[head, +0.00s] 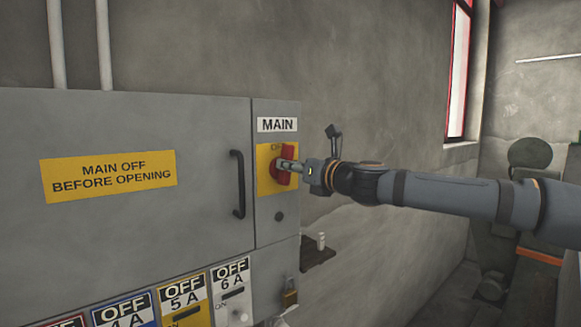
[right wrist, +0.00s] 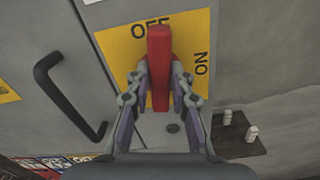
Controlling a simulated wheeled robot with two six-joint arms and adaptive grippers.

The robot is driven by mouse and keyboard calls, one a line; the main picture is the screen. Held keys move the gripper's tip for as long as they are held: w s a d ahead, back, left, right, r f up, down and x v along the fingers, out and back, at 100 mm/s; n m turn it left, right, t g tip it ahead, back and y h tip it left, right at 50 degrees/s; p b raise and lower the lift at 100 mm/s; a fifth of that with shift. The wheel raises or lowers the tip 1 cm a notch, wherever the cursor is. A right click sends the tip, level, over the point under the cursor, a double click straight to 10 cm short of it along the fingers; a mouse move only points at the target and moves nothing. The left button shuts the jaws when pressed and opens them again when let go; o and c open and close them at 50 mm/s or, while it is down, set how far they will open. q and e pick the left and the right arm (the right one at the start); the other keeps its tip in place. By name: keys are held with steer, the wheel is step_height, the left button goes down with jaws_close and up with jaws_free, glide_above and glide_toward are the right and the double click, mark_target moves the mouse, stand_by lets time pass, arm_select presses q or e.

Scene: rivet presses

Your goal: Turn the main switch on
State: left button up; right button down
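The main switch is a red handle (head: 282,165) on a yellow plate (head: 264,183) under the MAIN label (head: 277,125) of a grey cabinet. In the right wrist view the handle (right wrist: 160,60) stands upright, its top end over the OFF mark, with the ON mark (right wrist: 201,63) to the right. My right gripper (head: 287,166) reaches the handle from the right. My left gripper is not in view.
The cabinet door (head: 140,130) has a black pull handle (head: 238,184) and a yellow "MAIN OFF BEFORE OPENING" sign (head: 108,176). Below are several OFF-labelled breaker panels (head: 185,300) and a padlock (head: 290,297). A small dark shelf (head: 318,256) juts out right of the cabinet.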

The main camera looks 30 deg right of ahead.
stand_by(0.3)
steer(key=shift+d+f+m+p, duration=0.2)
steer(key=shift+m+p, duration=0.3)
steer(key=shift+m, duration=2.05)
steer(key=shift+d+f+m+p, duration=0.2)
steer(key=shift+m+p, duration=0.3)
steer(key=shift+m, duration=2.1)
steer(key=shift+d+f+m+p, duration=0.1)
steer(key=shift+f+m+p, duration=0.3)
steer(key=shift+m, duration=2.15)
steer(key=c, duration=1.2)
jaws_free()
steer(key=shift+r, duration=0.1)
steer(key=shift+w, duration=0.1)
steer(key=shift+d+r, duration=0.1)
